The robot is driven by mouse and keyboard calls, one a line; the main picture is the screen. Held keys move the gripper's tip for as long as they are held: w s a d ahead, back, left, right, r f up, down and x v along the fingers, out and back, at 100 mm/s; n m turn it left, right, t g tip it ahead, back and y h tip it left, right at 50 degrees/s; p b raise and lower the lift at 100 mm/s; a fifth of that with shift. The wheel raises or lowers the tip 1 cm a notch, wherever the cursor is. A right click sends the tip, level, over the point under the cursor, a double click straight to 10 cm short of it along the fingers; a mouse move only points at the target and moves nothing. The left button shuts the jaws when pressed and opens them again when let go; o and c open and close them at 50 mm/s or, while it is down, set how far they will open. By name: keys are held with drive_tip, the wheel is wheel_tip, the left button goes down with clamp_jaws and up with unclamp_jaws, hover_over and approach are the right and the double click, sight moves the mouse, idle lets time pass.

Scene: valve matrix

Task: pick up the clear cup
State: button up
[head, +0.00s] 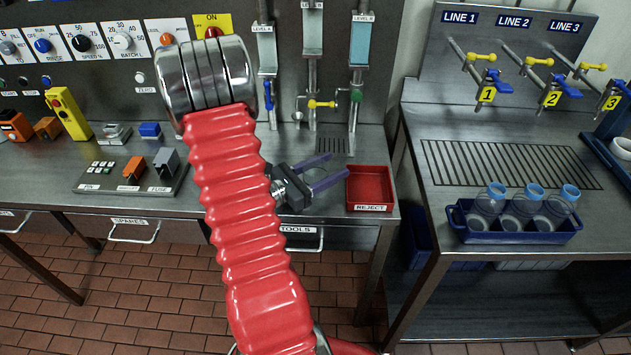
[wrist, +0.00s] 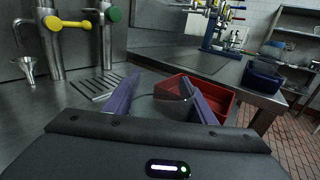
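Upright level tubes (head: 312,60) with yellow and green valves stand behind my gripper. Line taps (head: 487,88) hang over a drain grate (head: 510,163) on the right bench. A gap separates the two benches.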

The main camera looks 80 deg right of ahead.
drive_tip(key=c, duration=0.4)
drive_tip(key=shift+r, duration=0.1)
drive_tip(key=shift+c, duration=0.2)
wheel_tip(320, 180, up, 10)
idle(0.5)
idle(0.5)
